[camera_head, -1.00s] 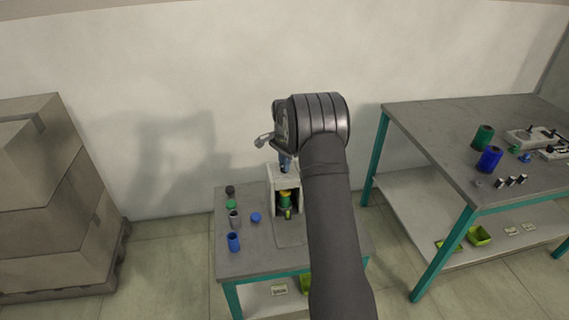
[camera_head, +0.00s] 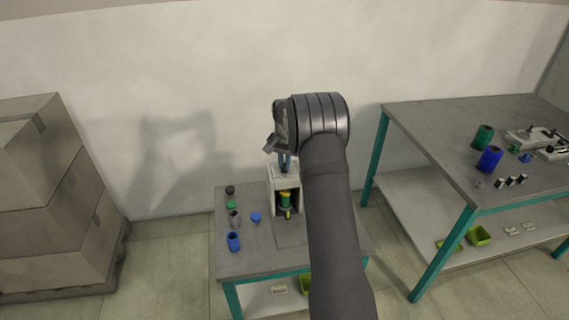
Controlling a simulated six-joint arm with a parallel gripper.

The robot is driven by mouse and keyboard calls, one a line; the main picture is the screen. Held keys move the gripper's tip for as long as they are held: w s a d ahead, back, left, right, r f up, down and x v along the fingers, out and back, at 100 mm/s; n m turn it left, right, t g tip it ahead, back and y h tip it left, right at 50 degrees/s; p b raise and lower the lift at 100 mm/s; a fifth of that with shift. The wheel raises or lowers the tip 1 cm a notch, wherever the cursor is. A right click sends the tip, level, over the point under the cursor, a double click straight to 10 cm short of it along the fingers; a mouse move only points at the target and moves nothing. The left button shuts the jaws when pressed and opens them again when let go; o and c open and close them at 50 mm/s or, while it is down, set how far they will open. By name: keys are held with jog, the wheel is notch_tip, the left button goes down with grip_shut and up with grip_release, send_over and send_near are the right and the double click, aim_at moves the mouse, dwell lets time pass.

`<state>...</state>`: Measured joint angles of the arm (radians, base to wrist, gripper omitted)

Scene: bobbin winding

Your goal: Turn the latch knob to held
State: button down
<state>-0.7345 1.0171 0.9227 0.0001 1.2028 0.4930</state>
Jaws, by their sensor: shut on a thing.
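The winder (camera_head: 273,188) is a pale upright housing on the small grey table. A green and yellow bobbin (camera_head: 285,198) sits in its open front. My gripper (camera_head: 285,164) points down at the top of the winder, with blue showing at its fingertips. It is shut on the latch knob, which is mostly hidden by the fingers and my wrist. I cannot tell which way the knob points.
A blue spool (camera_head: 233,242), a grey spool (camera_head: 234,219), a blue cap (camera_head: 255,217), a green cap (camera_head: 231,204) and a dark cap (camera_head: 229,190) stand left of the winder. A larger table (camera_head: 430,125) is at right, stacked boxes (camera_head: 45,200) at left.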

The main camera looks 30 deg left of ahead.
aim_at(284, 165)
jog(key=n, duration=0.6)
jog(key=shift+r, duration=0.1)
dwell(0.5)
jog(key=c, duration=1.5)
grip_release()
notch_tip(284, 165, up, 17)
jog(key=shift+r, duration=0.2)
notch_tip(284, 165, down, 18)
jog(key=shift+r, duration=0.2)
jog(key=shift+r, duration=0.1)
